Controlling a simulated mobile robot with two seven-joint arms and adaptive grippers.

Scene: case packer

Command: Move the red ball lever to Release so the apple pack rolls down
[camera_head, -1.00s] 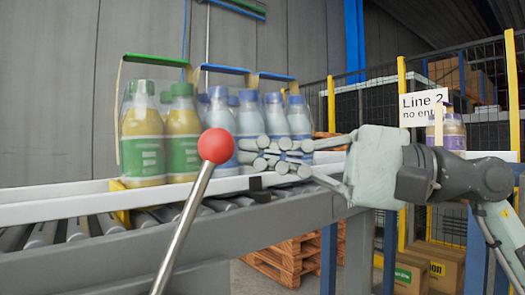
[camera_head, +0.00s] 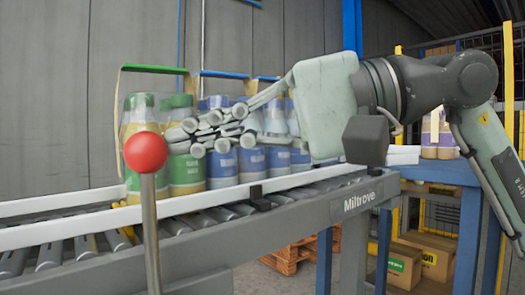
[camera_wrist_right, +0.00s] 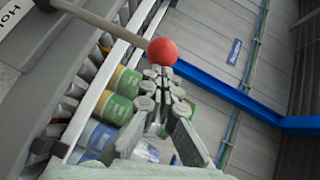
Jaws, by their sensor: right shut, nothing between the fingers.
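The red ball (camera_head: 146,152) tops a metal lever (camera_head: 151,235) at the front left of the conveyor; the lever stands nearly upright in the head view. The apple pack (camera_head: 186,175), bottles with green labels and a green handle, stands on the rollers behind it. My right gripper (camera_head: 187,136) is shut and empty, its fingertips just right of the ball in the picture. In the right wrist view the red ball (camera_wrist_right: 162,51) is right beyond the fingertips (camera_wrist_right: 157,76); I cannot tell whether they touch. My left gripper is not in view.
Blue-labelled bottle packs (camera_head: 250,163) stand right behind the apple pack. A white rail (camera_head: 85,240) edges the roller conveyor (camera_head: 345,203). Purple-labelled bottles (camera_head: 437,140) stand at the right. Boxes (camera_head: 425,258) and a pallet (camera_head: 285,258) lie below. A partly cut-off label (camera_wrist_right: 12,18) shows near the lever.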

